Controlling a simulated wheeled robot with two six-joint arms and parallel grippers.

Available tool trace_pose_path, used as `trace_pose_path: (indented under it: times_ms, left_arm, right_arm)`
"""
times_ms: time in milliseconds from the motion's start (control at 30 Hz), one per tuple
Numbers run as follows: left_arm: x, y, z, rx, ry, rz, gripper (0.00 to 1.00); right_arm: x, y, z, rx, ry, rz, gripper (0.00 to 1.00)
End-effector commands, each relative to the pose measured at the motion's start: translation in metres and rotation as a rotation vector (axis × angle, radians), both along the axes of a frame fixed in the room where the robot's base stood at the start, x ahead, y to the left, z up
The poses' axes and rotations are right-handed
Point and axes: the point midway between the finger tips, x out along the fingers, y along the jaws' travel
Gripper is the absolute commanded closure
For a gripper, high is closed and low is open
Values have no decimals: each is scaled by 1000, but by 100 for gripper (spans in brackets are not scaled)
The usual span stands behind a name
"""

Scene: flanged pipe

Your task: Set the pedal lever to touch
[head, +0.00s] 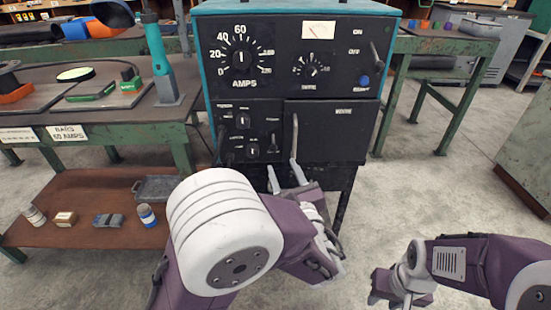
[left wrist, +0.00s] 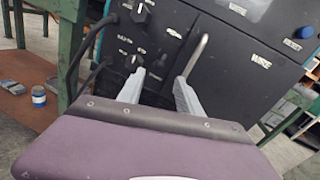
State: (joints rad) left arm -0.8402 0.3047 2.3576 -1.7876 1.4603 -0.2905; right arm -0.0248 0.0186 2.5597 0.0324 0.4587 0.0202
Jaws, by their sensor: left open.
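A welding machine (head: 345,85) with a teal case and black front stands ahead. Its lower left panel (head: 262,130) carries small dark knobs and switches; I cannot read which is the pedal lever, and "touch" is not legible. A small dark lever (head: 273,141) sits at that panel's right side. A grey vertical handle (head: 295,135) is on the door beside it. My left gripper (head: 286,176) is open and empty, just below and in front of the panel. In the left wrist view its fingers (left wrist: 158,92) lie apart, the right one near the handle's lower end (left wrist: 194,55). My right gripper (head: 402,299) is low at right, its fingers unclear.
The upper panel has an AMPS dial (head: 241,57), a smaller knob (head: 311,66), an ON/OFF switch (head: 376,56) and a blue button (head: 364,81). A workbench (head: 75,115) with a low shelf (head: 90,190) stands left. The floor (head: 430,190) at right is clear.

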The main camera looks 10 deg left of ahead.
Motion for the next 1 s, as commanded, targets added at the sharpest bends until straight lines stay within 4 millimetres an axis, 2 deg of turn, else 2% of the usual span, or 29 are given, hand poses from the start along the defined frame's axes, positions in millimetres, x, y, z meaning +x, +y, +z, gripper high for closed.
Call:
trace_pose_path:
  times_ms: [200,400,733,800,900,1000]
  left_arm:
    - [40,24,-4,-2,-2,8,58]
    - [66,38,-2,-1,-1,5,58]
    - [72,40,0,0,0,2,58]
    - [72,40,0,0,0,2,78]
    - [72,40,0,0,0,2,100]
    - [72,40,-1,-1,0,2,100]
  right_arm:
    - [0,0,-18,0,1,0,64]
    - [0,0,-25,0,1,0,64]
    - [0,0,-25,0,1,0,64]
    - [0,0,-25,0,1,0,64]
    - [0,0,-25,0,1,0,64]
    - [0,0,-25,0,1,0,64]
